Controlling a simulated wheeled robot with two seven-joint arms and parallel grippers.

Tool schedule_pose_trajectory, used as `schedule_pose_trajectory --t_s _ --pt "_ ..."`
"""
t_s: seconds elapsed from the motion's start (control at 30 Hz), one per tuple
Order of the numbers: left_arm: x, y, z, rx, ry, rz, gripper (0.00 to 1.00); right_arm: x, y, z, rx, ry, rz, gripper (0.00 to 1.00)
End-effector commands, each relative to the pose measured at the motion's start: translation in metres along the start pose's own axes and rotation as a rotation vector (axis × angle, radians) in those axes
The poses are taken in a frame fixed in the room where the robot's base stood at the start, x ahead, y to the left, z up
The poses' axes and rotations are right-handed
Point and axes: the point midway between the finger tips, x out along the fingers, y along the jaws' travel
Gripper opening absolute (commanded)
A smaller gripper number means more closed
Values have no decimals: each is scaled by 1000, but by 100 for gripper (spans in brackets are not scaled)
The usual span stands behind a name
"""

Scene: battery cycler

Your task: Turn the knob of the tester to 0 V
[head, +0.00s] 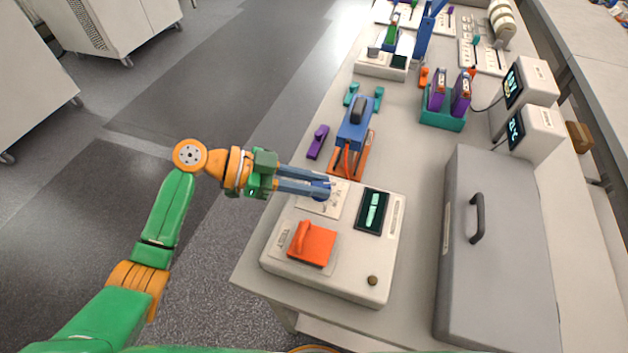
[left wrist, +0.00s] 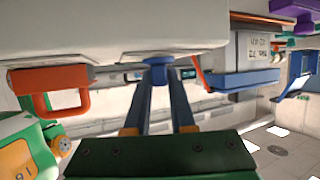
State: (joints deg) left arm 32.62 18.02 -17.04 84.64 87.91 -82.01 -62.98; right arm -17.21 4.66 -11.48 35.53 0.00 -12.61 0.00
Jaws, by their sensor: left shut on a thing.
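The tester (head: 345,275) is a white box near the front edge of the bench, with a dark display (head: 372,210), an orange handled part (head: 312,243) and a printed dial plate (head: 325,205). My left gripper (head: 322,189) reaches in from the left over the dial plate. Its blue fingers are shut on the blue knob (head: 323,183). In the left wrist view the knob (left wrist: 158,66) sits between the fingertips (left wrist: 158,85), against the white tester face. The knob's pointer and the dial marks are too small or covered to read. My right gripper is not in view.
A grey case (head: 505,240) with a dark handle stands right of the tester. A blue device (head: 355,130) on an orange base stands behind it. A purple clip (head: 317,141) and teal parts lie nearby. A teal holder (head: 443,117) with purple cells stands further back.

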Motion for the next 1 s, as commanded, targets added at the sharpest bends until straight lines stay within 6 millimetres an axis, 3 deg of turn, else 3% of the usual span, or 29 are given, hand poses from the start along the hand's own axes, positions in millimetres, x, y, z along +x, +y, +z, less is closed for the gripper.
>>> schedule_pose_trajectory --t_s 1.0 --pt "1 7 -5 -246 2 -591 0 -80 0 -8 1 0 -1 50"
